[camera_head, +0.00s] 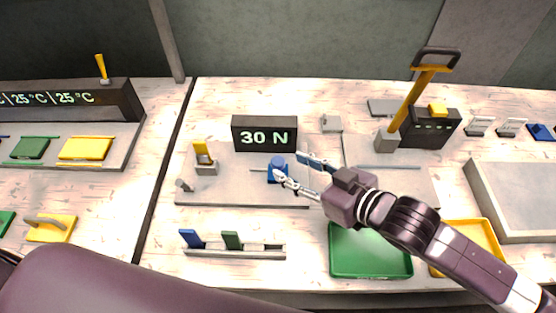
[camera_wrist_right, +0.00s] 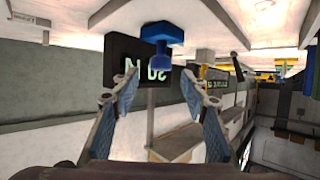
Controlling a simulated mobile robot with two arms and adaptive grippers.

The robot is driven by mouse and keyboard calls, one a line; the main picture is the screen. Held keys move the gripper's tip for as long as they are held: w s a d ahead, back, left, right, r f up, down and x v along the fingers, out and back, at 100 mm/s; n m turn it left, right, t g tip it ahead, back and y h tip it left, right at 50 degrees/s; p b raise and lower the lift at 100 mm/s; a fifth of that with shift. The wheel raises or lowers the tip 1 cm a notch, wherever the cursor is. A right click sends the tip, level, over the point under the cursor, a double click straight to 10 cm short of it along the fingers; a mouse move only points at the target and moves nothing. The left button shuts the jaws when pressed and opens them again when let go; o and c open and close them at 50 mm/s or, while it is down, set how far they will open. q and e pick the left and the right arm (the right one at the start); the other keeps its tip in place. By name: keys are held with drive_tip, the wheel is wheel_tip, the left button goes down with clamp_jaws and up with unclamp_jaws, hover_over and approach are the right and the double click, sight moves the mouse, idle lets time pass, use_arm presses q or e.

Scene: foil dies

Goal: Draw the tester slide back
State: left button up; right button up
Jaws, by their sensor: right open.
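The tester is a flat grey plate (camera_head: 230,190) with a black display (camera_head: 264,133) behind it reading 30 N. A blue slide with a round knob (camera_head: 278,163) sits on the plate in front of the display. My right gripper (camera_head: 288,166) is open, with its fingertips at the blue knob. In the right wrist view the blue knob (camera_wrist_right: 162,45) shows beyond and between the open fingers (camera_wrist_right: 158,100), apart from them. I cannot tell in the head view whether a finger touches it. My left gripper is not in view.
A yellow-handled clamp (camera_head: 203,152) stands on the plate's left. A rack (camera_head: 235,252) with blue and green pieces lies in front. A green tray (camera_head: 370,252) and a yellow tray (camera_head: 470,240) are at right. A press with a yellow lever (camera_head: 412,105) stands behind my right arm.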

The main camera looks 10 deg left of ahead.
sight(279, 161)
drive_tip(key=shift+p+x, duration=0.35)
drive_tip(key=shift+x, duration=2.55)
clamp_jaws()
